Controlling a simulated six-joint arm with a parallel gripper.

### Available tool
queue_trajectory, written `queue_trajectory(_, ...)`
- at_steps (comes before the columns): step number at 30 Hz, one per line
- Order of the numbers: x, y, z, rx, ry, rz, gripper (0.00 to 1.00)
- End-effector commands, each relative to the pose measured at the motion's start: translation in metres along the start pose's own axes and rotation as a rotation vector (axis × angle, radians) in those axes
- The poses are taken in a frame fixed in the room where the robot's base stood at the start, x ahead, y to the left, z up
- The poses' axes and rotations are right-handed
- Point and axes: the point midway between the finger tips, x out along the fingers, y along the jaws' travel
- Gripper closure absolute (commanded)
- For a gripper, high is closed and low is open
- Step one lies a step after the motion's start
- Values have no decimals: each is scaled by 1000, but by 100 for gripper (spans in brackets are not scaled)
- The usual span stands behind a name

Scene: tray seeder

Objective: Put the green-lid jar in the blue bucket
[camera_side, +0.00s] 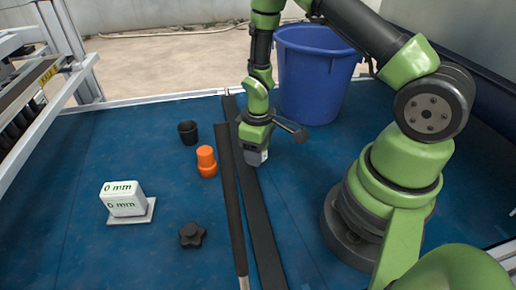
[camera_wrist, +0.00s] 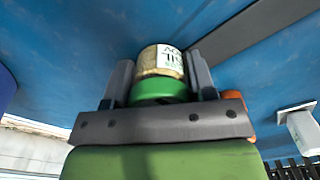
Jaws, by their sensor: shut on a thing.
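The green-lid jar (camera_wrist: 162,62) is between the fingers of my gripper (camera_wrist: 160,82) in the wrist view. Its green lid (camera_wrist: 160,90) faces my palm, and its gold body with a white label points away. My gripper is shut on it. In the side view, my gripper (camera_side: 257,150) points down over the dark strips, and the jar is hard to make out there. The blue bucket (camera_side: 312,85) stands at the back, right of and behind my gripper, and its inside bottom is hidden. A dark blue patch at the left edge of the wrist view may be the bucket.
Two long dark bars (camera_side: 230,185) lie across the blue table. Left of them are a black cup (camera_side: 188,132), an orange bottle (camera_side: 207,162), a black knob (camera_side: 192,235) and a white 0 mm block (camera_side: 124,198). A metal frame stands at the far left.

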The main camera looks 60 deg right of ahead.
Motion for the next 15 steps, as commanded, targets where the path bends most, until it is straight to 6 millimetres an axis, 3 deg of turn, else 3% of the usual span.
queue_trajectory(5,2,0,0,0,-1,0,74)
queue_trajectory(6,3,0,0,0,-1,0,47)
queue_trajectory(9,2,0,0,0,0,0,24)
queue_trajectory(15,2,0,0,0,0,0,24)
